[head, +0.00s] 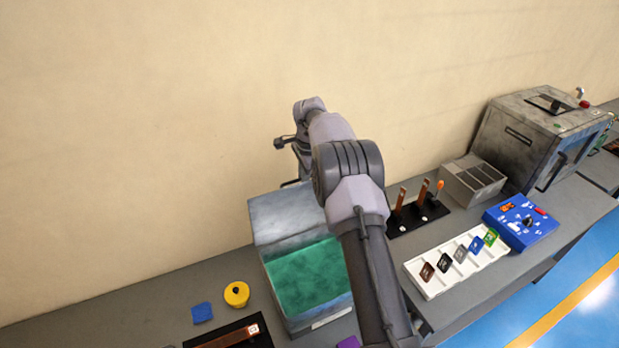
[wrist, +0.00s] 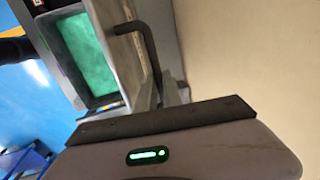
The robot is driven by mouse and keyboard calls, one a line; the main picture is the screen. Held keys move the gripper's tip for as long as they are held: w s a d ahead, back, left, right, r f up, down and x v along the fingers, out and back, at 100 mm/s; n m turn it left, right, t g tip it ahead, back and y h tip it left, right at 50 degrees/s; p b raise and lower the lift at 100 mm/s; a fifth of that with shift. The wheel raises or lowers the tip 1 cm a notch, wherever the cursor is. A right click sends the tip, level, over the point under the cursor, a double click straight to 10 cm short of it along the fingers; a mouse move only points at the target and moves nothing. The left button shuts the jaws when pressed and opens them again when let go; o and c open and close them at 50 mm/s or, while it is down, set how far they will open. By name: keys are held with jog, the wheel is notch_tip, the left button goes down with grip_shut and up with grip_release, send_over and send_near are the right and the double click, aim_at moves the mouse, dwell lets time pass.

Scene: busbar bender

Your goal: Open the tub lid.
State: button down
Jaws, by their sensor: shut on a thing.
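The tub (head: 312,319) is a grey box with green contents showing inside, left of my arm in the head view. Its grey lid (head: 285,218) stands raised at the back edge, and the tub's mouth is uncovered. In the wrist view the green inside (wrist: 84,50) shows at upper left, beside the lid (wrist: 122,45). A dark bent handle (wrist: 140,27) sticks out from the lid. My gripper (wrist: 161,92) is shut on the handle's end. In the head view my arm hides part of the lid and the tub's right side, and the fingertips are not clear.
A yellow round piece (head: 237,294) and a blue block (head: 202,312) lie left of the tub. Right of my arm are a black stand with copper bars (head: 416,216), a white tray (head: 433,285), a blue control box (head: 522,224) and a grey machine (head: 535,140). The wall is close behind.

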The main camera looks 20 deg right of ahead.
jog(key=shift+w+f+p, duration=0.2)
jog(key=shift+w+p, duration=0.25)
jog(key=shift+w, duration=0.3)
jog(key=c, duration=1.5)
grip_release()
jog(key=shift+w, duration=0.15)
jog(key=shift+r, duration=0.1)
jog(key=s+r, duration=0.1)
jog(key=r, duration=0.7)
jog(key=s+r, duration=0.2)
jog(key=r, duration=0.7)
jog(key=shift+s, duration=0.25)
